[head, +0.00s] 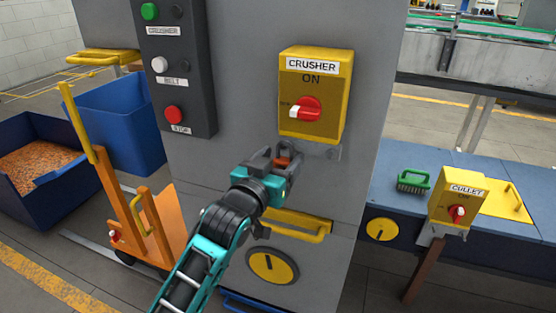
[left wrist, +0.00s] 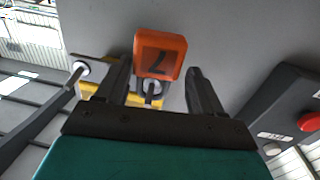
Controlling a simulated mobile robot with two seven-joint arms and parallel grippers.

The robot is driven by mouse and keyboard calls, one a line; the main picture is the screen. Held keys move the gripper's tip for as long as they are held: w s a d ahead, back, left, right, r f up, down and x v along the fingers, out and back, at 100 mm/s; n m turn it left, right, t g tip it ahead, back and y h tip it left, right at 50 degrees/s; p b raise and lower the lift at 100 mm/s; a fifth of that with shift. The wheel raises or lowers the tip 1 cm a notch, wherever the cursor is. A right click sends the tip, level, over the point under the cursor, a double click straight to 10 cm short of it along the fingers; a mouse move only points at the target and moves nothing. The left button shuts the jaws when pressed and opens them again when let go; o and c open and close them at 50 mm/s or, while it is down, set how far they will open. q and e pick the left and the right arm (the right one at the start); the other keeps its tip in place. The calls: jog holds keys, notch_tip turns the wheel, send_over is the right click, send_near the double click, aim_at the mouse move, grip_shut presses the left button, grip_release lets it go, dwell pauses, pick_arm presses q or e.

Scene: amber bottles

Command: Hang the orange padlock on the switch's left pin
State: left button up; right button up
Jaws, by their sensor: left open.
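The yellow CRUSHER switch (head: 313,122), with a red and white knob, is on the grey cabinet. The orange padlock (left wrist: 160,55), marked 7, shows upside down in the left wrist view; a bit of it shows in the head view (head: 283,161). Its shackle end is at the round pale end of the left pin (left wrist: 153,87). The shackle appears to be around this pin, but the fit is partly hidden. The right pin (left wrist: 81,70) is bare. My left gripper (head: 278,155) is open below the switch, its fingers apart on either side of the padlock.
A dark button panel (head: 178,75) is left of the switch. A yellow handle (head: 298,226) and round yellow dial (head: 272,266) are below. An orange cart (head: 145,220) stands at left. A CULLET switch (head: 457,203) and green brush (head: 413,181) are at right.

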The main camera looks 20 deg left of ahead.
pick_arm(q)
jog(key=shift+s+d+r, duration=0.1)
jog(key=shift+d+r, duration=0.25)
jog(key=shift+d, duration=0.05)
pick_arm(e)
jog(key=shift+d, duration=0.1)
pick_arm(q)
jog(key=shift+s+d+f, duration=0.1)
jog(key=shift+s+d, duration=0.05)
jog(key=shift+s, duration=0.15)
jog(key=s+a+p, duration=0.2)
jog(key=s+a, duration=0.1)
jog(key=s, duration=0.9)
jog(key=s+f+m+g+p, duration=0.1)
jog(key=s+f+g+p, duration=0.6)
jog(key=f, duration=0.9)
jog(key=s+d+p, duration=0.1)
jog(key=s+p, duration=0.2)
jog(key=shift+s+m, duration=0.3)
jog(key=shift+s, duration=0.1)
pick_arm(e)
jog(key=s+d+r+h, duration=0.1)
jog(key=d+r, duration=0.2)
jog(key=r, duration=0.5)
jog(key=shift+s, duration=0.2)
